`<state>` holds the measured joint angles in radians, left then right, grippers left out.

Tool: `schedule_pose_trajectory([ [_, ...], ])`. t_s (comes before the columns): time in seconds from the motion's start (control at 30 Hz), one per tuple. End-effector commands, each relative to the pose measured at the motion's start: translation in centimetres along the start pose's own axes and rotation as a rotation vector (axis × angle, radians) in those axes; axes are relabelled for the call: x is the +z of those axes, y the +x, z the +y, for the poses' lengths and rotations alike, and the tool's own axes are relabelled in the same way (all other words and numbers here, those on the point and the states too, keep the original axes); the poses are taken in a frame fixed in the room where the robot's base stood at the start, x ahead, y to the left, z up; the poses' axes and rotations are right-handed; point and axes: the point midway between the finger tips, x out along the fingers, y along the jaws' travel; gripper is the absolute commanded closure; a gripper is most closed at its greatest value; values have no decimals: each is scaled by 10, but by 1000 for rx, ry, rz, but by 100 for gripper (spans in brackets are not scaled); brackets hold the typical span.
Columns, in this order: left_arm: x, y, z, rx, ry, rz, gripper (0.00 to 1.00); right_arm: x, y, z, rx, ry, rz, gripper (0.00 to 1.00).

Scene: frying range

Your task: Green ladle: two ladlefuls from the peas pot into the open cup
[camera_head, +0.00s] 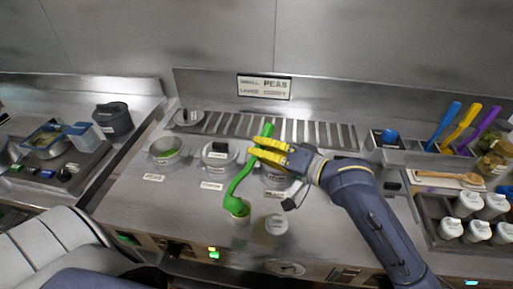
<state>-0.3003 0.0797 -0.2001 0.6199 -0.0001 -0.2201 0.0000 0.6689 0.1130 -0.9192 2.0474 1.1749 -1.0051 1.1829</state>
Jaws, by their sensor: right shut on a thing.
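My right gripper (262,151), with yellow fingers, is shut on the handle of the green ladle (238,183). The ladle hangs down from the gripper with its bowl at the open cup (240,216), near the front of the counter. Green shows at the cup's mouth; I cannot tell how much is ladle bowl and how much is peas. The peas pot (165,151) is uncovered at the left, with green contents showing. My left gripper is not in view.
A lidded pot (219,153) stands right of the peas pot; another pot (277,178) is partly hidden under my right gripper. Blue, yellow and purple utensils (461,122) stand at the right, above white bottles (467,204).

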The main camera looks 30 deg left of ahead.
Motion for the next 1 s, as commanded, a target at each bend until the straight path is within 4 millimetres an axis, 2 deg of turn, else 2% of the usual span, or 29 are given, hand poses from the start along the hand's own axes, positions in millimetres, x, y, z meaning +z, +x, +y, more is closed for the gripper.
schedule_pose_trajectory([
  [0.2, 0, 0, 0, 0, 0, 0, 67, -4, 4, 20, 1, 139, -27, 100],
  [0.6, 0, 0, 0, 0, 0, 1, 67, 2, 10, 52, -1, 364, -73, 100],
  [1.0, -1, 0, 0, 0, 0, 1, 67, 5, 14, 66, -4, 465, -94, 100],
])
